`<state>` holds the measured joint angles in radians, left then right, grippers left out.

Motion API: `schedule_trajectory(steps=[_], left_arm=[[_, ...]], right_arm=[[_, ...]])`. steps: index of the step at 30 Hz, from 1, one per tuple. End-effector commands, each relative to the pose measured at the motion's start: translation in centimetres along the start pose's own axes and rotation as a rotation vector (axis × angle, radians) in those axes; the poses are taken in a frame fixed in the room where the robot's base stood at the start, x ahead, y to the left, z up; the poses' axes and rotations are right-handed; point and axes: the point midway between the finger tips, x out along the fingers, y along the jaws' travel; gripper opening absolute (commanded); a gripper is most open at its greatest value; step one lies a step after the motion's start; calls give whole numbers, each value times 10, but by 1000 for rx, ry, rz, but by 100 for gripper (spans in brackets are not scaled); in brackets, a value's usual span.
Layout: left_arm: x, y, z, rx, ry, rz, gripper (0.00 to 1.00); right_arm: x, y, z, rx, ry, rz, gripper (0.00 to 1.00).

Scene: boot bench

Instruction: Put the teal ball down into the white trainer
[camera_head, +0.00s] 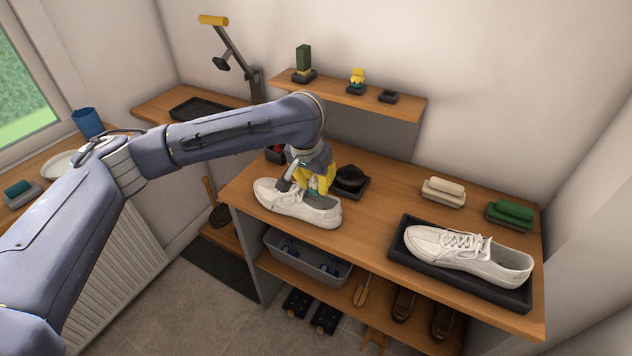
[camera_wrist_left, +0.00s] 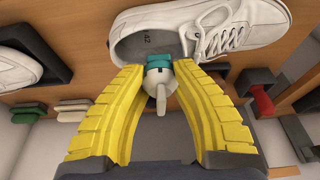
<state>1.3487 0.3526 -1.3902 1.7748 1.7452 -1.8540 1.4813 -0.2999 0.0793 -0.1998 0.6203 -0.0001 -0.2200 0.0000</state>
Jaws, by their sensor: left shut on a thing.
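My left gripper (camera_head: 315,187) is shut on the teal ball (camera_head: 313,191), just above the white trainer (camera_head: 275,203) on the bench top. In the left wrist view the yellow fingers (camera_wrist_left: 163,75) hold a small piece with a teal part (camera_wrist_left: 186,66) and a whitish part with a stubby tab (camera_wrist_left: 161,90). Behind it is the trainer's opening; the trainer (camera_wrist_left: 215,28) lies with its toe to the right. The fingers hide part of the ball. I cannot tell its exact height above the opening. A second white trainer (camera_head: 465,252) lies on a dark tray (camera_head: 408,262) to the right.
A dark tray with a black item (camera_head: 350,177) is just behind the trainer. A cream brush (camera_head: 444,190) and a green brush (camera_head: 510,213) stand at the back right. A wall shelf (camera_head: 390,103) carries small items. A grey bin (camera_head: 300,260) sits below. Some bench is clear between the trainers.

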Motion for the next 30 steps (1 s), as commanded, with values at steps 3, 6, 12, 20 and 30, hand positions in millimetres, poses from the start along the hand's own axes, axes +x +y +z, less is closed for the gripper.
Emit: schedule_trajectory(steps=[3,6,12,20,30], left_arm=[[4,0,1,0,-1,0,0],[8,0,2,0,-1,0,0],[16,0,5,0,-1,0,0],[26,0,8,-1,-1,1,0],[40,0,12,0,-1,0,0]], right_arm=[[0,0,0,0,0,0,44],[0,0,0,0,0,0,44],[0,0,0,0,0,0,44],[0,0,0,0,0,0,44],[0,1,0,-1,0,1,44]])
